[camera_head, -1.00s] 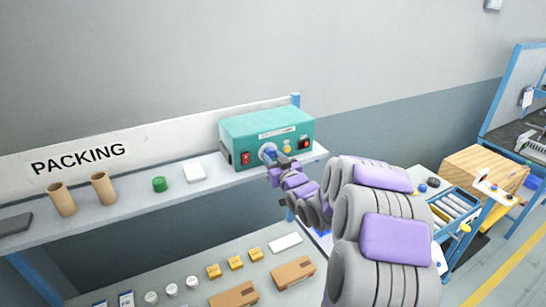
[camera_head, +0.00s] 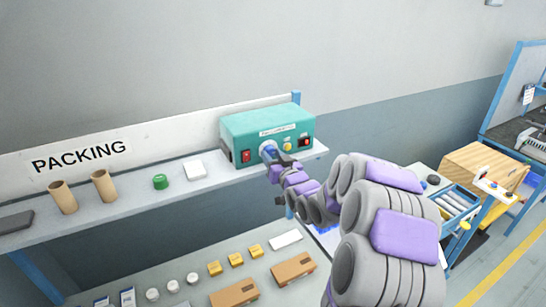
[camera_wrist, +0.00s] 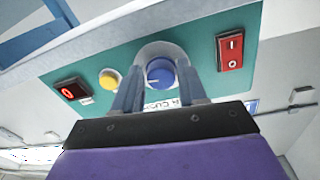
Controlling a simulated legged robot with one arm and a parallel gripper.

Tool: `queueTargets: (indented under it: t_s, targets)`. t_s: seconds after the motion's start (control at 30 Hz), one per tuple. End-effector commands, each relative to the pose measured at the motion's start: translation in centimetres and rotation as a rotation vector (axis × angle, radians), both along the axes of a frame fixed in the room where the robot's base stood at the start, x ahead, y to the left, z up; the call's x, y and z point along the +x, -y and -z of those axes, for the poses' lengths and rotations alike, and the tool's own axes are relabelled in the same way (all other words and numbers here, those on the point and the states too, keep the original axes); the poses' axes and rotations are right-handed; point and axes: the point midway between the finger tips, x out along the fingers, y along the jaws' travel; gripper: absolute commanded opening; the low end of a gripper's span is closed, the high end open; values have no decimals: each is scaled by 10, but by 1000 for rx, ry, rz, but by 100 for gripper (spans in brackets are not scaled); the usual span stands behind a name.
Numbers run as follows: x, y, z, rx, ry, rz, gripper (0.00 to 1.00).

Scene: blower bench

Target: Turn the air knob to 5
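The blue air knob (camera_wrist: 160,73) sits on a pale round dial on the front of the teal blower box (camera_head: 270,124). In the wrist view the panel appears upside down, and a short light mark shows near the knob's lower left edge. The dial numbers cannot be read. My gripper (camera_wrist: 160,78) has one finger on each side of the knob, with a small gap visible on both sides, so it looks open around it. In the head view my gripper (camera_head: 277,162) is at the box front and partly covers the knob.
A red rocker switch (camera_wrist: 230,52), a yellow button (camera_wrist: 110,80) and a black-framed red switch (camera_wrist: 72,91) flank the knob. The box stands on a shelf (camera_head: 130,199) with cardboard tubes (camera_head: 62,197), a green roll (camera_head: 160,181) and a white block (camera_head: 195,169).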

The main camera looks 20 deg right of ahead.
Motion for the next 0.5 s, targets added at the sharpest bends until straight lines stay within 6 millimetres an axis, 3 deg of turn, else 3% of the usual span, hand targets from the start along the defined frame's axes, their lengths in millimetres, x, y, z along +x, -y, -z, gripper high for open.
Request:
queueTargets:
  t_s: [0.17,0.5]
  targets:
    - [-1,0,-2,-1,5,1,59]
    - [-5,0,-3,-2,7,1,60]
